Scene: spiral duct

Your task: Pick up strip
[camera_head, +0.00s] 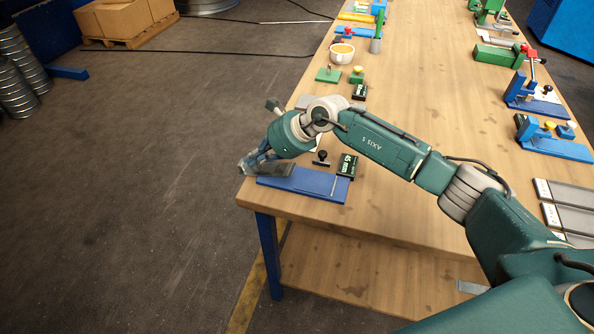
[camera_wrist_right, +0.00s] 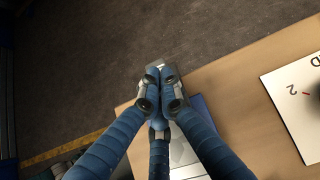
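A grey metal strip (camera_head: 281,170) is at the left end of a blue fixture plate (camera_head: 322,186), at the table's near left corner. Its left end reaches out to the table edge. My right gripper (camera_head: 258,160) is at this strip, with its blue fingers over the left end. In the right wrist view the fingertips (camera_wrist_right: 161,90) are drawn close together on the strip, whose grey surface (camera_wrist_right: 181,152) shows between the fingers. The contact itself is partly hidden. Whether the strip touches the plate I cannot tell. My left gripper is not in view.
A black-knobbed stamp (camera_head: 321,158) and a dark green box (camera_head: 347,166) stand behind the plate. More grey strips (camera_head: 575,194) lie at the right edge. A cup (camera_head: 341,53) and blue clamp fixtures (camera_head: 553,141) stand further off. The table's middle (camera_head: 430,90) is clear.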

